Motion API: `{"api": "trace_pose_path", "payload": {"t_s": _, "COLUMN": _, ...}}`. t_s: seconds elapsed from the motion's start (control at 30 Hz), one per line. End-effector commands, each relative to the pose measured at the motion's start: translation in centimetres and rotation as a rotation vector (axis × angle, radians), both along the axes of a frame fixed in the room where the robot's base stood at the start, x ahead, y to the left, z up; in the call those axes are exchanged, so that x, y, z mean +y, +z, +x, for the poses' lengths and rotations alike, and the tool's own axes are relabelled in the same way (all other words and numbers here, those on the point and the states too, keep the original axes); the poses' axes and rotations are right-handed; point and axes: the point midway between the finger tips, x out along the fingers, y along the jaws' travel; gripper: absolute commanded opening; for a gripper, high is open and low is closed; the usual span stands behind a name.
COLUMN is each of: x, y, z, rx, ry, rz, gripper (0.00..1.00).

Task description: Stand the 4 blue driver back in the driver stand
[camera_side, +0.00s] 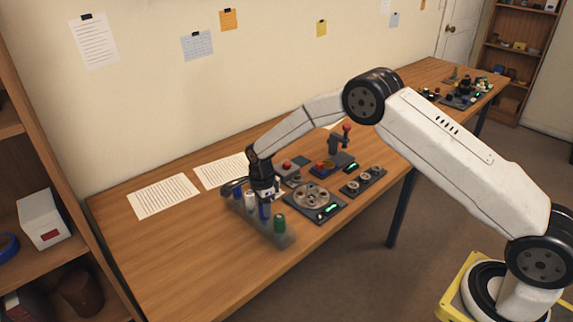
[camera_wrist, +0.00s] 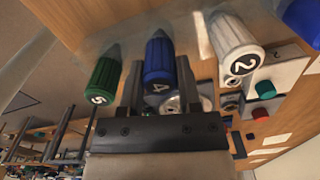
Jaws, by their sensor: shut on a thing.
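The blue driver marked 4 (camera_wrist: 158,62) is between my gripper's fingers (camera_wrist: 158,85) in the wrist view, and my gripper is shut on it. In the side view this driver (camera_side: 264,212) shows under my gripper (camera_side: 263,197), roughly upright, over the grey driver stand (camera_side: 268,235). It lines up between the white driver and the green driver. I cannot tell whether its tip is in a hole. The green driver marked 5 (camera_wrist: 103,82), the white driver marked 2 (camera_wrist: 232,42) and another blue driver (camera_wrist: 304,20) stand in the same row.
Right of the stand is a dark tray with a round part (camera_side: 314,198). Behind it are a small unit with a red knob (camera_side: 287,167) and a red-topped post fixture (camera_side: 343,145). Paper sheets (camera_side: 163,195) lie at the back left. The table's front left is bare.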

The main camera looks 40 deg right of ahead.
Motion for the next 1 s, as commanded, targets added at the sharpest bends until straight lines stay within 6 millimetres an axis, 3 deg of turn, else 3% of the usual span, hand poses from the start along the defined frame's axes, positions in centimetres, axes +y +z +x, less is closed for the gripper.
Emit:
{"api": "trace_pose_path", "payload": {"t_s": 0.27, "x": 0.00, "y": -0.24, "z": 0.01, "rx": 0.000, "ry": 0.000, "rz": 0.000, "gripper": 0.00}}
{"api": "trace_pose_path", "payload": {"t_s": 0.3, "x": 0.00, "y": -0.22, "z": 0.02, "rx": -0.001, "ry": 0.000, "rz": 0.000, "gripper": 0.56}}
{"api": "trace_pose_path", "payload": {"t_s": 0.4, "x": 0.01, "y": -0.22, "z": 0.02, "rx": -0.001, "ry": 0.000, "rz": 0.000, "gripper": 0.84}}
{"api": "trace_pose_path", "payload": {"t_s": 0.6, "x": 0.00, "y": -0.22, "z": 0.01, "rx": 0.000, "ry": 0.000, "rz": 0.000, "gripper": 0.84}}
{"api": "trace_pose_path", "payload": {"t_s": 0.7, "x": 0.00, "y": -0.25, "z": -0.01, "rx": 0.000, "ry": 0.000, "rz": 0.000, "gripper": 1.00}}
{"api": "trace_pose_path", "payload": {"t_s": 1.0, "x": 0.00, "y": -0.09, "z": 0.01, "rx": 0.000, "ry": 0.000, "rz": 0.000, "gripper": 1.00}}
